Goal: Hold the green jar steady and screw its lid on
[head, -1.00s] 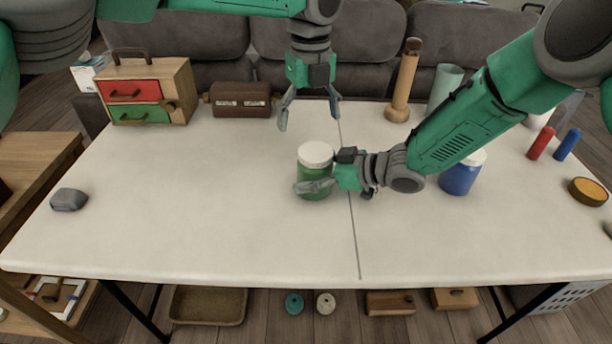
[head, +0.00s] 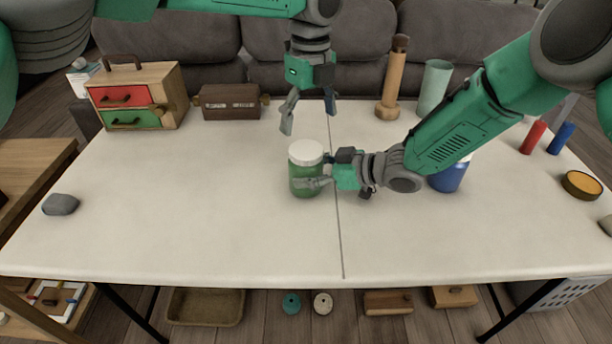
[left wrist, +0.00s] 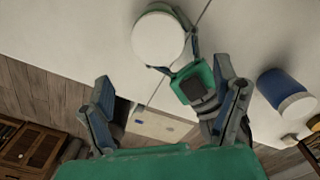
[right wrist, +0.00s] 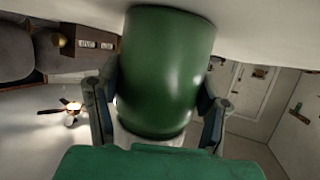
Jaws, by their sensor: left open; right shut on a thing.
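The green jar (head: 304,180) stands upright on the white table, with a white lid (head: 305,153) sitting on its mouth. I cannot tell how tightly the lid sits. My right gripper (head: 318,182) is shut on the jar's side from the right. The jar's green body (right wrist: 168,70) fills the middle of the right wrist view between the fingers. My left gripper (head: 309,112) is open and empty, pointing down above and behind the jar. In the left wrist view, the lid (left wrist: 158,38) lies beyond the open left fingers (left wrist: 165,105).
A blue jar (head: 447,178) stands right of the green jar, partly behind my right arm. A drawer box (head: 137,98), a brown case (head: 231,102), a wooden cylinder (head: 392,85) and a pale green cup (head: 434,88) line the back. The table's front left is mostly clear.

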